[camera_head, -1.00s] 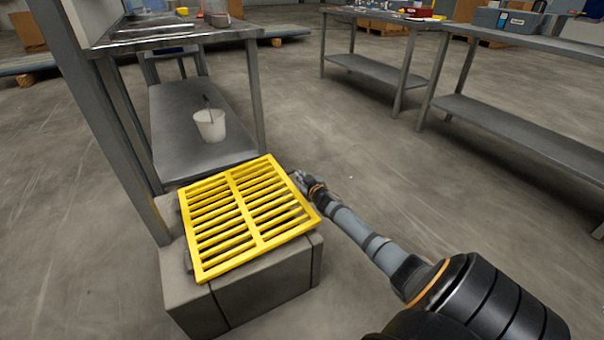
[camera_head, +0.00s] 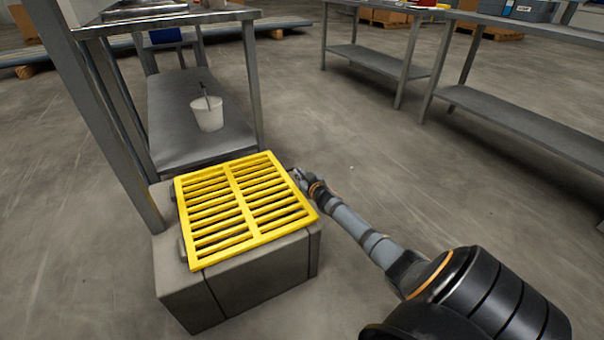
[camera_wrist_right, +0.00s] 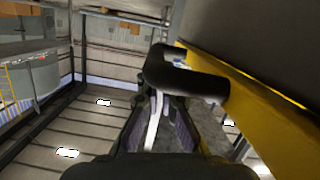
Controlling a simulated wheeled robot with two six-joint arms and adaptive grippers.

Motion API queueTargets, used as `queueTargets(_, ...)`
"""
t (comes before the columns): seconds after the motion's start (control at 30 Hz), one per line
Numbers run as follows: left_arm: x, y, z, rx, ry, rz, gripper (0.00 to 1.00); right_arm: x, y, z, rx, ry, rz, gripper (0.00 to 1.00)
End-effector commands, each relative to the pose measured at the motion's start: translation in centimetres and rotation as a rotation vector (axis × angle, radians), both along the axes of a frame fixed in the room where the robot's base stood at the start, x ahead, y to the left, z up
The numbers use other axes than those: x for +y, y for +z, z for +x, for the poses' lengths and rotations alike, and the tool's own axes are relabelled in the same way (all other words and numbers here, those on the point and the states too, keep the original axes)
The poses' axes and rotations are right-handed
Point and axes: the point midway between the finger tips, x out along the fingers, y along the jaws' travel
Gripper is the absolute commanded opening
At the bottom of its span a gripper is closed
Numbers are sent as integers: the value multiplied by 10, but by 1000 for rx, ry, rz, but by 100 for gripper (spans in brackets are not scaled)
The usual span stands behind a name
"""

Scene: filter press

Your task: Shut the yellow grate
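The yellow grate (camera_head: 240,205) lies over the top of a grey block in the head view, nearly level with it. In the right wrist view, my right gripper's dark fingers (camera_wrist_right: 163,118) reach to a black rounded bar (camera_wrist_right: 190,82) beside the yellow edge of the grate (camera_wrist_right: 255,105). A pale strip shows between the fingers. I cannot tell whether they are closed on the bar. My left gripper is out of view.
The grey block (camera_head: 255,275) stands on the floor close to a metal table (camera_head: 255,90). A white bucket (camera_head: 208,117) is on its lower shelf. Another table (camera_head: 520,122) stands at the right. The floor between (camera_head: 400,165) is clear.

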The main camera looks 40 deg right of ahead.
Motion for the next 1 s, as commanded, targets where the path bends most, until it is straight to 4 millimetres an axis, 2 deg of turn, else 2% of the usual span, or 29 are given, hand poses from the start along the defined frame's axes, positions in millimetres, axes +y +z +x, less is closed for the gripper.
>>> queueTargets(0.07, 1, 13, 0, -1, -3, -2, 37, 0, 3, -3, 17, -8, 6, 0)
queueTargets(0.23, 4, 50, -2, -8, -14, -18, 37, 3, 48, 4, 2, -1, 1, 0)
queueTargets(0.27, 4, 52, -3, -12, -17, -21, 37, 4, 51, 4, 0, 0, 0, 0)
queueTargets(0.3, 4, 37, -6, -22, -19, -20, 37, 4, 36, -5, 6, 2, -6, 0)
queueTargets(0.4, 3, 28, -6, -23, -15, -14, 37, 10, 41, -20, 2, 4, -8, 0)
queueTargets(0.7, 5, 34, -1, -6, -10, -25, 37, 26, 62, -74, 0, 5, -10, 0)
queueTargets(0.83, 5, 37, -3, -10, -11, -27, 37, 30, 65, -85, -3, 4, -7, 0)
queueTargets(1.0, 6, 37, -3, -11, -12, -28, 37, 31, 66, -88, -6, 4, -5, 0)
